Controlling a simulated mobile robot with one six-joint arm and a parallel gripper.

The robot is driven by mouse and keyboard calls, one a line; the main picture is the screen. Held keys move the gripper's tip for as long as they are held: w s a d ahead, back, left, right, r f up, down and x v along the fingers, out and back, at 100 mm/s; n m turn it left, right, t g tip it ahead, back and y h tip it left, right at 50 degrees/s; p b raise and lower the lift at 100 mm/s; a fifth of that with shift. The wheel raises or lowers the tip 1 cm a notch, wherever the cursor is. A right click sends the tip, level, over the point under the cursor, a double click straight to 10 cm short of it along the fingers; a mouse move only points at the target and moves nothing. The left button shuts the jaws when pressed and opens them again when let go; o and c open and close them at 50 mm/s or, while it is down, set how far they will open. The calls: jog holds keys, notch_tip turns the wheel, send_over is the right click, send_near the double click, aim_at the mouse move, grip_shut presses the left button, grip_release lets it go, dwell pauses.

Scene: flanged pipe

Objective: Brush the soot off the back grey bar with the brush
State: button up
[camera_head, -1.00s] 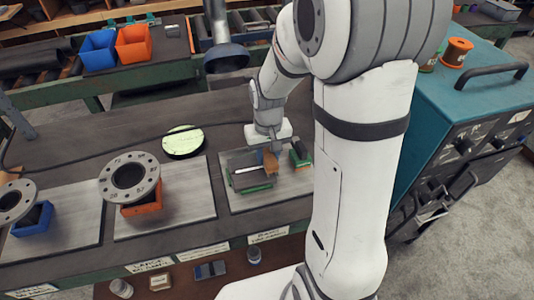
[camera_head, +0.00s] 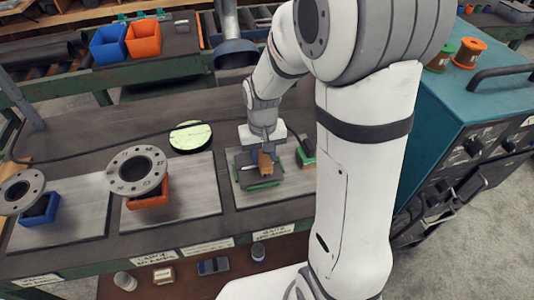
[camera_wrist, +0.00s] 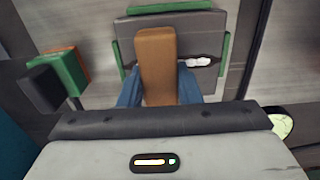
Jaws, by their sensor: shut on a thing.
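My gripper (camera_head: 263,148) is shut on a brown brush (camera_head: 265,161). In the wrist view the brush (camera_wrist: 157,62) stands between my blue fingertips and hides the middle of the scene behind it. It is over a grey tray-like piece with green edges (camera_wrist: 124,46), which lies on the right metal plate. A thin light bar with dark patches (camera_wrist: 200,62) crosses that piece and shows to the right of the brush; the brush covers its middle. I cannot tell whether the brush touches the bar. The bar's far part is hidden in the head view.
A green and dark block (camera_head: 305,152) stands just right of the green-edged piece. Flanged pipes (camera_head: 136,171) and (camera_head: 24,193) sit in orange and blue holders to the left. A round light green disc (camera_head: 190,137) lies behind. A teal cabinet (camera_head: 470,110) is at right.

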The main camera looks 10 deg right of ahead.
jog(key=shift+a, duration=3.15)
jog(key=shift+d+r, duration=0.1)
jog(key=shift+d, duration=1.15)
jog(key=shift+d+f, duration=0.2)
jog(key=shift+d, duration=2.15)
jog(key=shift+d+r, duration=0.1)
jog(key=shift+d, duration=1.1)
jog(key=shift+a+b, duration=0.3)
jog(key=shift+a, duration=4.5)
jog(key=shift+d, duration=4.8)
jog(key=shift+a, duration=2.5)
